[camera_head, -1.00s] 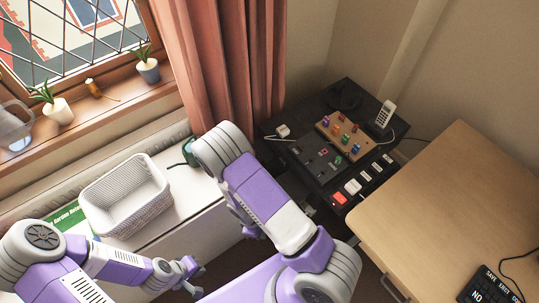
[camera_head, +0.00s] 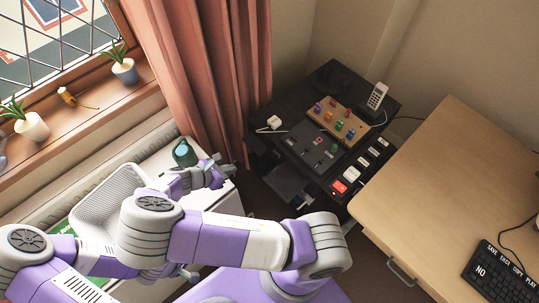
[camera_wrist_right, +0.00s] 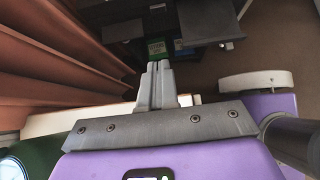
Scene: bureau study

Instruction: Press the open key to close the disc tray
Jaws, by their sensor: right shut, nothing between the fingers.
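A black unit (camera_head: 262,108) stands in the corner. A dark grey flat piece (camera_head: 288,183) juts from its lower front; I cannot tell whether it is the disc tray. A row of keys along its right side includes a red key (camera_head: 339,187) and a white key (camera_head: 352,174); their labels are too small to read. My right gripper (camera_head: 226,170) is shut and empty, left of the unit and apart from it. Its closed fingers show in the right wrist view (camera_wrist_right: 158,72). My left gripper (camera_head: 186,273) is mostly hidden behind my right arm.
A wooden board with coloured pegs (camera_head: 339,122) and a white phone (camera_head: 376,97) are on the unit. A wooden desk (camera_head: 440,180) with a black keypad (camera_head: 497,275) is at right. A white basket (camera_head: 100,200), a green object (camera_head: 185,152) and a curtain (camera_head: 205,80) are at left.

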